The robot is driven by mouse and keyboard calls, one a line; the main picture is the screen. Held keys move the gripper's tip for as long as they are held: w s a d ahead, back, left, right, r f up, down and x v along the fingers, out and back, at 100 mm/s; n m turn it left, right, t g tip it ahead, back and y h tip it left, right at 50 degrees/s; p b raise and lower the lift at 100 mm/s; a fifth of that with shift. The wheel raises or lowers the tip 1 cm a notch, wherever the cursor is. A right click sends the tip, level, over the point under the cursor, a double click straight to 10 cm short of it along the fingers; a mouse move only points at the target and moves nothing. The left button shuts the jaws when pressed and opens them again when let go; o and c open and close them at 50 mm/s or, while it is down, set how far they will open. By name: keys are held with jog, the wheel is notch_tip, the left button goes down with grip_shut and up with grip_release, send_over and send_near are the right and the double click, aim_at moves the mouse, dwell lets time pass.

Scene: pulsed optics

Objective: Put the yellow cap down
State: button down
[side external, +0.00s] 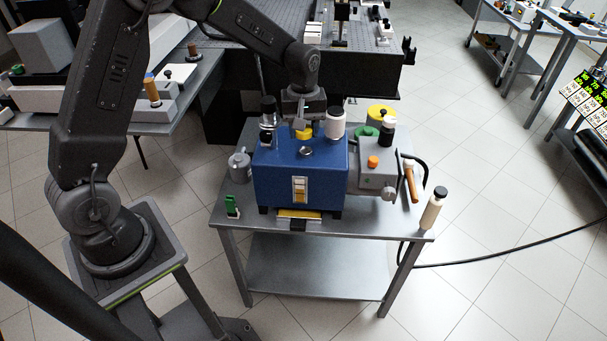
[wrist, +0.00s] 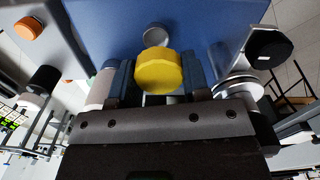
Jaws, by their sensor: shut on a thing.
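The yellow cap (wrist: 159,72) is a short, ridged disc held between the two fingers of my gripper (wrist: 160,84) in the wrist view. In the side view the cap (side external: 304,132) shows as a small yellow patch under my gripper (side external: 303,122), over the top of the blue box (side external: 272,182). Whether the cap touches the box cannot be told. A silver knob (side external: 306,151) on the box is in front of the cap in the side view; it also shows beyond the cap in the wrist view (wrist: 155,35).
A white cylinder (side external: 335,123) and a black-topped silver one (side external: 267,117) stand close on either side of my gripper. A grey unit with an orange knob (side external: 373,161), another yellow disc (side external: 381,111) and a cream bottle (side external: 433,210) are to the right. The table's front right (side external: 385,222) is bare.

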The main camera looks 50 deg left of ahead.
jog(key=m, duration=0.2)
jog(key=s+m, duration=0.1)
jog(key=m, duration=0.1)
jog(key=d+m, duration=0.1)
jog(key=shift+s+m, duration=0.4)
jog(key=m, duration=0.1)
jog(key=s+m, duration=0.1)
jog(key=m, duration=0.3)
jog(key=shift+s+d, duration=0.25)
jog(key=shift+r, duration=0.45)
notch_tip(320, 180, up, 10)
jog(key=r, duration=0.1)
jog(key=n, duration=1)
send_over(237, 198)
notch_tip(237, 198, down, 38)
jog(key=shift+d+r, duration=0.1)
jog(key=shift+r, duration=0.05)
jog(key=shift+f, duration=0.5)
